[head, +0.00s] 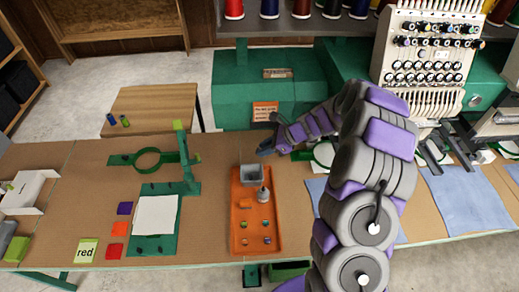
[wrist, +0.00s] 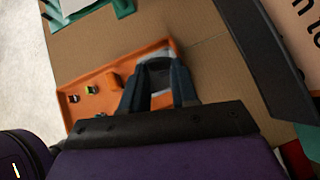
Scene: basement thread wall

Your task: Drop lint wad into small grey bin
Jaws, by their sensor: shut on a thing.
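The small grey bin (head: 250,172) stands upright at the far end of the orange tray (head: 240,222). My gripper (head: 265,150) is above the bench, just behind and right of the bin in the head view. In the wrist view my gripper (wrist: 156,82) points at the bin, its two dark fingers spaced apart around the lint wad. The wad is hard to tell from the grey of the bin behind it.
A small grey-white bottle (head: 264,195) stands on the tray near the bin, with several small spools in front. A green hoop stand (head: 187,165) is to the left. Green machine housing (head: 270,85) stands behind; blue cloth (head: 460,200) lies at right.

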